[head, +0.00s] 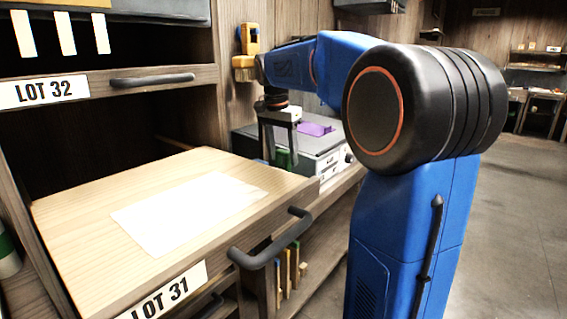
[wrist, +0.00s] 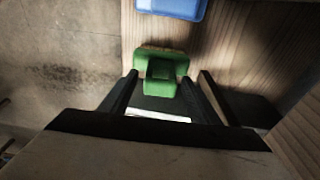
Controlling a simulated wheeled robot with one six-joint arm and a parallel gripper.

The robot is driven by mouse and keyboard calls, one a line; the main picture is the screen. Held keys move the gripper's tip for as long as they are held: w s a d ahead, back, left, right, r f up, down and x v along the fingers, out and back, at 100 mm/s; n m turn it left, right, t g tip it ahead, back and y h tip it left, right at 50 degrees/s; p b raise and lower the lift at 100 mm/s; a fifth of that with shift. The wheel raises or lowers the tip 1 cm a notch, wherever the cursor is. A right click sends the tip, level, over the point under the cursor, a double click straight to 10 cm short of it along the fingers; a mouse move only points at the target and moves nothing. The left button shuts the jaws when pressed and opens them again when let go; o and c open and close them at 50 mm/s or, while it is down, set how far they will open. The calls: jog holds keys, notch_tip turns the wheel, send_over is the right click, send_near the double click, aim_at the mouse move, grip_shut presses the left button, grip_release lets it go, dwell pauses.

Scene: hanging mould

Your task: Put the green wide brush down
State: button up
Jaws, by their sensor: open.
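The green wide brush (wrist: 160,85) lies between the two fingers of my gripper (wrist: 168,80) in the wrist view. In the head view a bit of the green brush (head: 283,158) shows between the fingers of my gripper (head: 279,153), beside the grey-topped unit. The jaws are open, with the brush between them. The lower part of the brush is hidden, so I cannot tell exactly what it rests on.
The LOT 31 drawer (head: 75,235) juts out at the front left with a white sheet (head: 190,212) on it. A purple item (head: 316,129) lies on the grey-topped unit (head: 322,148). A yellow item (head: 250,40) is on the wall behind. A blue item (wrist: 172,8) is near the brush.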

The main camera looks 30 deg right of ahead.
jog(key=shift+s+a+r, duration=0.1)
jog(key=shift+a+r, duration=0.05)
jog(key=shift+r, duration=0.8)
jog(key=shift+a+r, duration=0.15)
jog(key=shift+r, duration=0.75)
